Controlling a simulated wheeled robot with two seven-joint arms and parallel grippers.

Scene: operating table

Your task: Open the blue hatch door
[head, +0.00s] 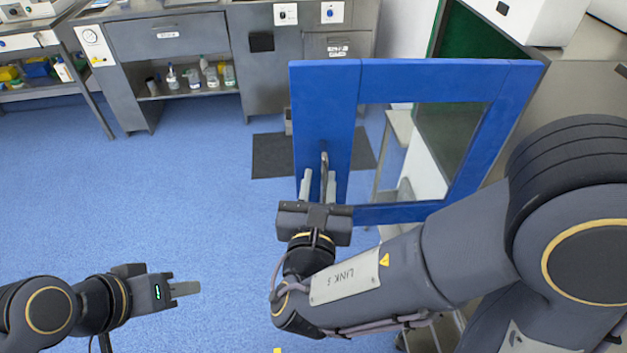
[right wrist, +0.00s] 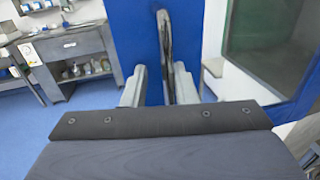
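The blue hatch door (head: 325,85) has a broad blue frame around a window pane. In the head view it stands swung out at an angle from the green-lined hatch opening (head: 478,40), joined at its right side. A slim metal handle (head: 324,162) sits on its left part, and it also shows in the right wrist view (right wrist: 165,45). My right gripper (head: 318,185) is at the handle, fingers parted, with the handle between them and a gap beside the left finger. My left gripper (head: 186,289) is low at the left, away from the door; its fingers overlap from the side.
A grey cabinet (head: 175,40) with bottles on its shelf stands at the back left. A dark mat (head: 270,157) lies on the floor behind the door. The blue floor (head: 150,190) left of the door is clear. A white box (head: 540,15) is at the upper right.

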